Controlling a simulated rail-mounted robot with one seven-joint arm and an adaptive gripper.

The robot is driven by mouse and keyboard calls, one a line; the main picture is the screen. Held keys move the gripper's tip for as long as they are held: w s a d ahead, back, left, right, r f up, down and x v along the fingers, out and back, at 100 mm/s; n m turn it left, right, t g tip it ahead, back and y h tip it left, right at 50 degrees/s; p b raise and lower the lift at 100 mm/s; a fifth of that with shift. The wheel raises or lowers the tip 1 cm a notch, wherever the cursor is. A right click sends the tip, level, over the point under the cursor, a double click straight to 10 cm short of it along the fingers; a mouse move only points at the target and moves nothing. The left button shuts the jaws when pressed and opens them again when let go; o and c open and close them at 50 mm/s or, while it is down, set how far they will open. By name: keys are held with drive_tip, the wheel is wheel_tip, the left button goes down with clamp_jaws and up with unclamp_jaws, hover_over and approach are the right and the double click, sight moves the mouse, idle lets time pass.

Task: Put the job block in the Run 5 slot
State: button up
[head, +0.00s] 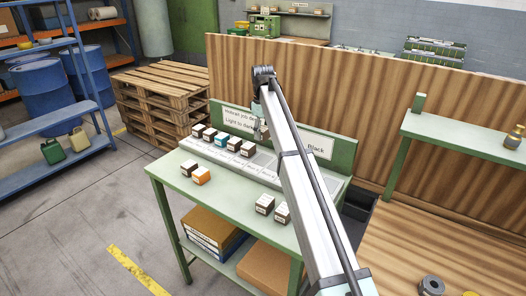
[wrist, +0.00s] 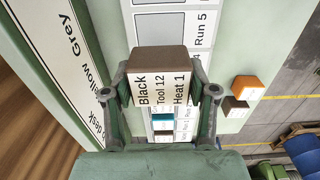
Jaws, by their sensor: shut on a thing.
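The job block (wrist: 160,75) has a brown top and a white label reading "Black, Tool 12, Heat 1". My gripper (wrist: 160,92) is shut on it, one finger at each side. The Run 5 label (wrist: 205,28) shows in the wrist view beyond the block, and the Run 5 slot (wrist: 157,30) beside it looks empty. In the head view my gripper (head: 260,132) is over the slot strip at the back of the green desk (head: 233,187). Whether the held block hovers or touches the strip cannot be told.
Several blocks stand in the slots at the left, including a teal-topped one (head: 221,139). An orange block (head: 201,176) and a brown block (head: 190,173) stand loose at front left, two more (head: 265,204) at front right. A sign board (head: 232,121) rises behind the slots.

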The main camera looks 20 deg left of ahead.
sight(263, 160)
wheel_tip(263, 160, down, 10)
drive_tip(key=shift+r+p, duration=0.1)
drive_tip(key=shift+p, duration=0.85)
drive_tip(key=shift+f, duration=0.2)
drive_tip(key=o, duration=1.2)
drive_tip(key=shift+r, duration=0.15)
wheel_tip(263, 160, up, 12)
drive_tip(key=b, duration=0.2)
drive_tip(key=shift+b, duration=0.35)
drive_tip(key=shift+s, duration=0.1)
